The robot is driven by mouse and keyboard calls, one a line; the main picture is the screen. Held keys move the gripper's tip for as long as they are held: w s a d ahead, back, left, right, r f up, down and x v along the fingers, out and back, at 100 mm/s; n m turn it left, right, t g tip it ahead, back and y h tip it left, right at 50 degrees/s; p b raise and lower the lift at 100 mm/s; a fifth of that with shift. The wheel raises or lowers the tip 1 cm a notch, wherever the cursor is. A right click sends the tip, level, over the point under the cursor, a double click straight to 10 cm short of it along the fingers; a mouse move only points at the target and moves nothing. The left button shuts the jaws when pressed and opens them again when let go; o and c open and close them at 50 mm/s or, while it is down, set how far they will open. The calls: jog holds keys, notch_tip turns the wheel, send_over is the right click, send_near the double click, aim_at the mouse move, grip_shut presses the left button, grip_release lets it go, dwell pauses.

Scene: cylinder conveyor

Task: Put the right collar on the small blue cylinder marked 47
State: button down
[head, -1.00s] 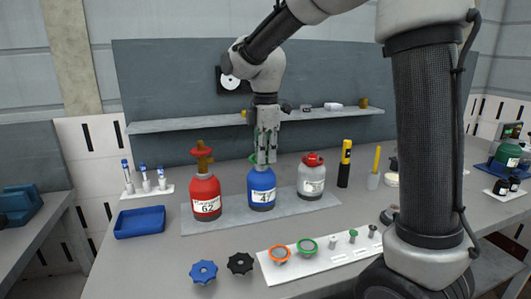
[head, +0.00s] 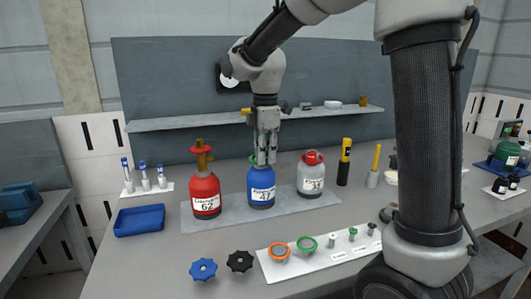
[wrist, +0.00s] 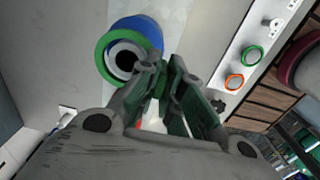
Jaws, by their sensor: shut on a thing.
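The small blue cylinder marked 47 (head: 262,184) stands upright on a grey mat (head: 230,219), between a red cylinder marked 62 (head: 205,196) and a grey cylinder with a red top (head: 311,178). My gripper (head: 265,161) points down over the blue cylinder's top. A green collar (wrist: 104,60) is at that top. In the wrist view it rings the pale neck with the dark hole, and the blue body (wrist: 140,28) shows behind it. My fingers (wrist: 163,75) are shut at the collar's edge. I cannot tell whether the collar rests on the cylinder.
A white holder (head: 330,258) at the front carries an orange collar (head: 279,251), another green collar (head: 307,243) and small pegs. Blue (head: 203,269) and black (head: 240,261) knobs lie beside it. A blue tray (head: 139,221) is at left. A shelf (head: 190,124) runs behind.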

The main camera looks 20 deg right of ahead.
jog(key=shift+f, duration=1.05)
jog(key=c, duration=1.5)
grip_release()
jog(key=shift+f, duration=0.1)
jog(key=shift+r, duration=3.05)
